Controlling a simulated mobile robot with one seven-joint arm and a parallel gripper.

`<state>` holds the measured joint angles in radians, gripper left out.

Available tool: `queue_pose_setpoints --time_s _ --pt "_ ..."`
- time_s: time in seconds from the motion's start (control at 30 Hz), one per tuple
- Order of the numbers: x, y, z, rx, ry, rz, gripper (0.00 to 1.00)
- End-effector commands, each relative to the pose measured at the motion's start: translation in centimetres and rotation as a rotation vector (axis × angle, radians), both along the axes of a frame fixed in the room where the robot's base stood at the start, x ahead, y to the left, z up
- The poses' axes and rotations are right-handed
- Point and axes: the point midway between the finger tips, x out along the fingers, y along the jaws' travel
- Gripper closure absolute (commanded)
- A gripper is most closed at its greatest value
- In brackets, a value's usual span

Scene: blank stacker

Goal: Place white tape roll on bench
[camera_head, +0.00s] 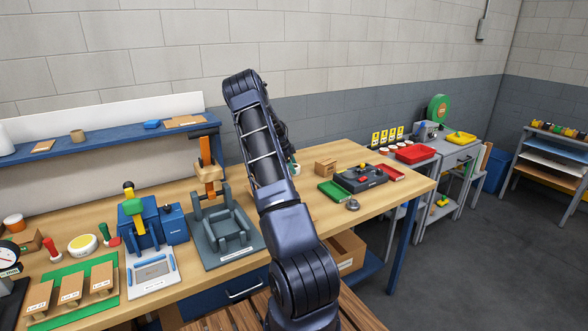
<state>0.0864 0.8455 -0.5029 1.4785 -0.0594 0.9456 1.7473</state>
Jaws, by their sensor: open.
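My gripper (290,156) is mostly hidden behind my raised forearm; its dark end shows just right of the arm, over the back of the wooden bench (325,207). A small white and green item (295,169) shows right below it, partly covered by my arm; I cannot tell whether it is a tape roll or whether the gripper touches it. The jaws are open. A white rounded object (4,141) stands on the blue shelf (110,138), cut off by the left edge. No white tape roll can be made out for certain.
A grey fixture (222,236), a blue vise (140,222) and a green mat (75,293) with wooden blocks crowd the bench's left. A control box (360,179) and green tray (333,191) stand at right. Bare wood shows near the right front corner.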

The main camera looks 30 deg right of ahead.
Motion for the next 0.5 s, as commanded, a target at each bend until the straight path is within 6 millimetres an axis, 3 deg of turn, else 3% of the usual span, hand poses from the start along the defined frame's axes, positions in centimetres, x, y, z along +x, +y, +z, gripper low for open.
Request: queue_pose_setpoints --time_s 0.3,0.5 --pt "1.5 2.1 5.7 0.000 -0.004 0.002 0.22" --pt "2.1 3.2 8.4 0.000 -0.001 0.000 0.22"
